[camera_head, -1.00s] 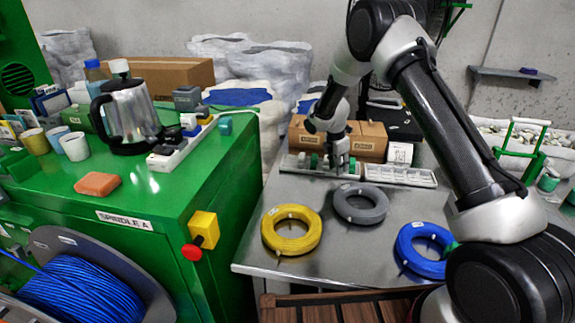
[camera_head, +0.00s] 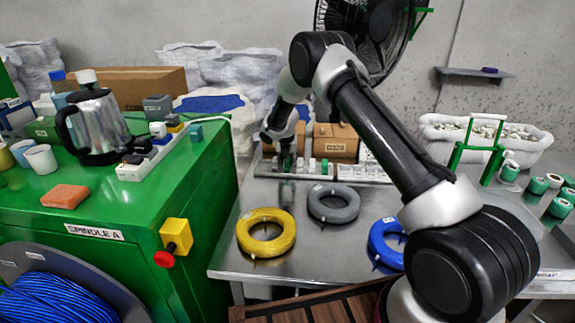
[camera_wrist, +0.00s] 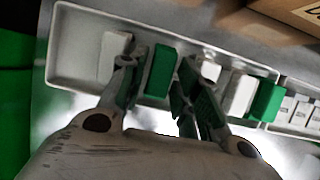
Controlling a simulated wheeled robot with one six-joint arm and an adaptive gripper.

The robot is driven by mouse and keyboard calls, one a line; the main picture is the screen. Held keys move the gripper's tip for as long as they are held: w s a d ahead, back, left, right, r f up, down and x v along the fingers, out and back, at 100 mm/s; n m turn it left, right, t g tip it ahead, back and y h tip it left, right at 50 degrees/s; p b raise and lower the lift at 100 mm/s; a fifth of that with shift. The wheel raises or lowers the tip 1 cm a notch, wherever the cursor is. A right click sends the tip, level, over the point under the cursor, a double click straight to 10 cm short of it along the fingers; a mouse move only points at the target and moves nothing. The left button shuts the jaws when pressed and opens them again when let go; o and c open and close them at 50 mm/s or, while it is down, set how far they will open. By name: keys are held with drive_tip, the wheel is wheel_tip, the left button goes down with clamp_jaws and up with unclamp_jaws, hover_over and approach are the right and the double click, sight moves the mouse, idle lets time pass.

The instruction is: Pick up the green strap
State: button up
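A white tray (camera_head: 262,170) on the metal table holds a row of small upright white and green pieces. In the wrist view, a green strap-like piece (camera_wrist: 160,71) stands in the tray (camera_wrist: 75,78), between a white piece on its left and other white pieces on its right. Another green piece (camera_wrist: 267,101) stands further right. My gripper (camera_wrist: 152,84) is open, its fingers apart on either side of the nearer green piece; contact cannot be told. In the head view my gripper (camera_head: 286,165) is small, low over the tray's left part.
Cardboard boxes (camera_head: 336,140) stand close behind the tray. Yellow (camera_head: 266,245), grey (camera_head: 312,207) and blue (camera_head: 375,249) cable coils lie in front. A green cabinet (camera_head: 190,205) with a kettle (camera_head: 100,125) is at left.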

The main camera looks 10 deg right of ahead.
drive_tip(key=shift+x, duration=1.25)
drive_tip(key=c, duration=0.5)
